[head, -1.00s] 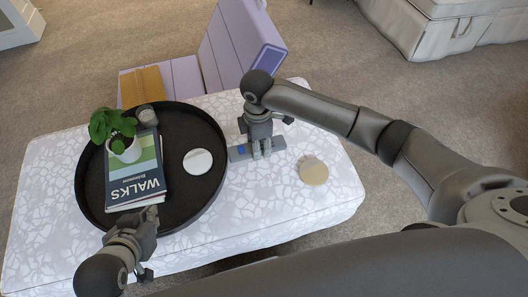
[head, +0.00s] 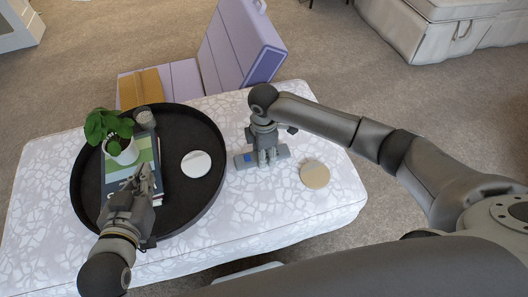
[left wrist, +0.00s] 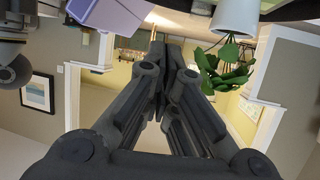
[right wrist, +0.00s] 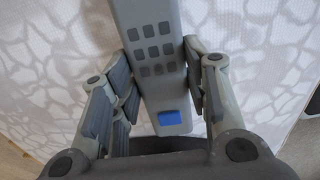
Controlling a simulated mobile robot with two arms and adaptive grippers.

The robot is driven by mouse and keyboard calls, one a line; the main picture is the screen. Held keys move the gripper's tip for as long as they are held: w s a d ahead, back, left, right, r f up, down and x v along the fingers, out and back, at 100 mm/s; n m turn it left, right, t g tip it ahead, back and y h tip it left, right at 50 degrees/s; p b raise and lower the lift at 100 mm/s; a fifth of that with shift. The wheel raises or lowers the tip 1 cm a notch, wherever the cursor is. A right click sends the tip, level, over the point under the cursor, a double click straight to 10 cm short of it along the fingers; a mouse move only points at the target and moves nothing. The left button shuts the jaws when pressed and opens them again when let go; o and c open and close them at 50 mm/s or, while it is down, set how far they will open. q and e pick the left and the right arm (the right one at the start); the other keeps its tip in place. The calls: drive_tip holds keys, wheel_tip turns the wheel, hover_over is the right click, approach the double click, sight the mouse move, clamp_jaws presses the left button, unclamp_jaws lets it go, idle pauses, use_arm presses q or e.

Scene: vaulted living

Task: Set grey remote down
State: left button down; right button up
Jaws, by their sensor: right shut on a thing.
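The grey remote (head: 245,160) has a blue button and dark keys. It is at the white patterned ottoman (head: 255,205), right of the black tray; I cannot tell whether it touches the top. My right gripper (head: 268,160) points down and is shut on the remote, which also shows between its fingers in the right wrist view (right wrist: 150,45). My left gripper (head: 147,180) is over the book in the tray, with its fingers together and nothing seen between them. Its fingers show close together in the left wrist view (left wrist: 168,60).
The round black tray (head: 205,205) holds a book (head: 150,148), a potted plant (head: 122,150), a white disc (head: 196,163) and a small glass jar (head: 145,117). A beige disc (head: 315,174) lies right of the remote. A lilac folding seat (head: 235,50) stands behind. The ottoman's front right is clear.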

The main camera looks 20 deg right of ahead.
drive_tip(key=shift+f, duration=0.1)
drive_tip(key=o, duration=1.1)
